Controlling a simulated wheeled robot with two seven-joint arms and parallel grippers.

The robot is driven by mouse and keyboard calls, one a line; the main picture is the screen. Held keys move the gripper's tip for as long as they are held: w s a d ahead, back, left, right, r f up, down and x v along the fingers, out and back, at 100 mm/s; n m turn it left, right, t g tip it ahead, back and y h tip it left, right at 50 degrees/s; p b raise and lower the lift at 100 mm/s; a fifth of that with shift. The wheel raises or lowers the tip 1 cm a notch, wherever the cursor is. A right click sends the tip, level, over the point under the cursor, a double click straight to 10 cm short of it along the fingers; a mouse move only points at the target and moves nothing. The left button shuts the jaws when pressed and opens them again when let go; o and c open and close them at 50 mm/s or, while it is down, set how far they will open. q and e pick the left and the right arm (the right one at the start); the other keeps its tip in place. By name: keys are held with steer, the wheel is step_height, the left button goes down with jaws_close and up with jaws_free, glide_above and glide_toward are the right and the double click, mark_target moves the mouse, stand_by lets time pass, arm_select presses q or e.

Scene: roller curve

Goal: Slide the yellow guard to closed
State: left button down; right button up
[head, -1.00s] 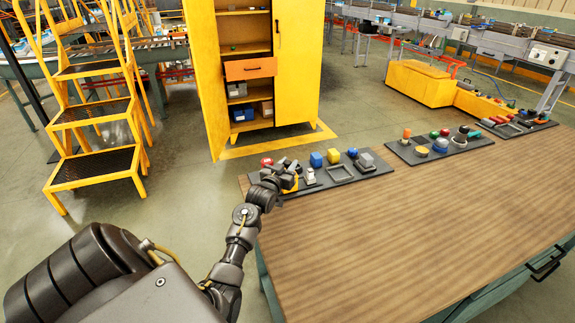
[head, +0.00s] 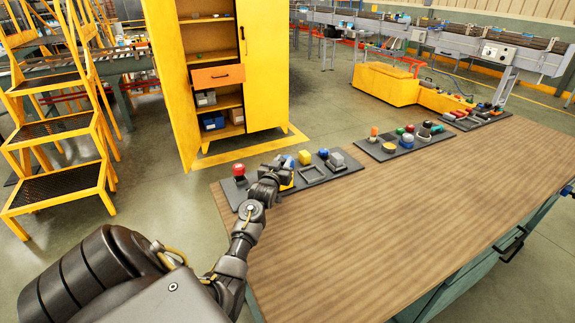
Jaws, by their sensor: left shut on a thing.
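The yellow guard (head: 288,184) is on the leftmost dark panel (head: 232,194) at the table's far left. Only a small yellow part shows, because my left gripper (head: 281,168) covers most of it. My left gripper is over the panel and shut on the guard; the fingertips are small and partly hidden by the hand. A red button (head: 239,170) stands on the panel's left end, clear of the gripper. My right gripper is out of view.
On the same panel, right of the gripper, are a yellow block (head: 304,157), a square frame (head: 312,174) and a grey block (head: 336,159). More panels (head: 390,151) with knobs line the far edge.

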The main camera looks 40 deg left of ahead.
arm_select(q)
steer(key=shift+w+d+r, duration=0.1)
steer(key=c, duration=1.4)
jaws_free()
steer(key=shift+o, duration=1.1)
steer(key=shift+w, duration=0.2)
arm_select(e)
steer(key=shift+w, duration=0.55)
arm_select(q)
steer(key=shift+s, duration=0.15)
steer(key=shift+s, duration=0.15)
steer(key=b+v, duration=0.2)
steer(key=v, duration=0.8)
steer(key=shift+s+d, duration=0.15)
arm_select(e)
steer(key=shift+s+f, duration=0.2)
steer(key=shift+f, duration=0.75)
